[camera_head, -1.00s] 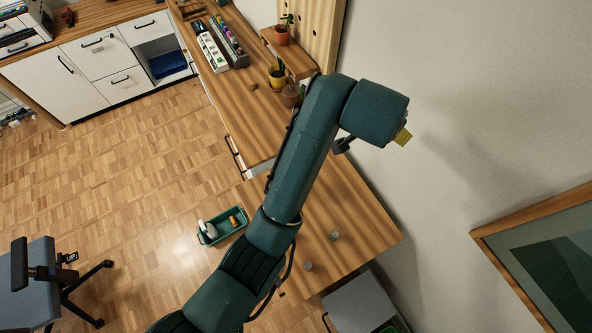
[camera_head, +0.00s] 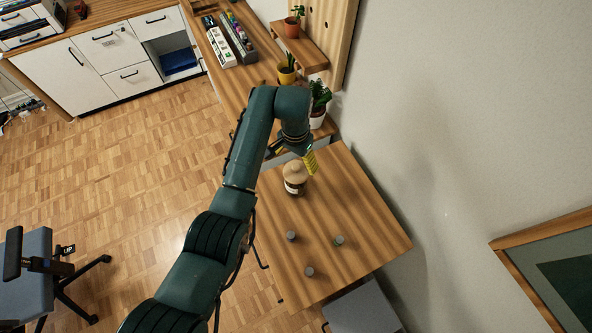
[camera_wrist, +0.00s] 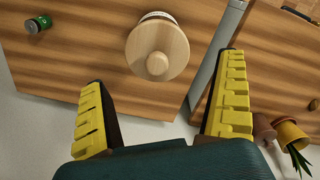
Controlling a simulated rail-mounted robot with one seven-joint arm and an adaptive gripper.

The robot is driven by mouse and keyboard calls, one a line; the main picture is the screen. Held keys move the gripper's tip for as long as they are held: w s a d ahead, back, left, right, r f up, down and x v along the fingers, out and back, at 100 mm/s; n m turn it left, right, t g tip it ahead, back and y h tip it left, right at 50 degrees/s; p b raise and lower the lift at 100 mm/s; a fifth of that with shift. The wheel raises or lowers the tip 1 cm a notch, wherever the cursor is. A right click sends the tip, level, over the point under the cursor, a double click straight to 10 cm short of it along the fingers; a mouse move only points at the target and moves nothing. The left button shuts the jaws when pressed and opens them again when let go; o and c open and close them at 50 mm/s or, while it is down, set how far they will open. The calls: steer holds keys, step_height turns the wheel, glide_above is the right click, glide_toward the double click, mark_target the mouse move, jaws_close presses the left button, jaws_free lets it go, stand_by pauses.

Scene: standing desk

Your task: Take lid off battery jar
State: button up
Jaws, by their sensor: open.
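The battery jar (camera_head: 294,187) stands upright on the standing desk, with a dark label band. Its round pale wooden lid (camera_head: 296,169) with a knob sits on top. In the wrist view the lid (camera_wrist: 158,52) is seen from above, ahead of the fingertips and between their lines, with the jar mostly hidden beneath it. My gripper (camera_head: 297,155) hangs just above and behind the jar. In the wrist view my gripper (camera_wrist: 162,95) shows its two yellow ridged fingers wide apart, with nothing between them.
Several small grey cylinders stand on the desk, among them one (camera_head: 291,236) and another (camera_head: 339,240). A green-banded one (camera_wrist: 38,24) shows in the wrist view. Potted plants (camera_head: 318,108) stand past the desk's far edge, near the wall. The desk's right side (camera_head: 375,225) is clear.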

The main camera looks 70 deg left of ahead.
mark_target(296, 167)
steer(key=f, duration=0.5)
steer(key=shift+d+f+p, duration=0.2)
steer(key=shift+d+p, duration=0.05)
steer(key=shift+p, duration=0.1)
steer(key=c, duration=1)
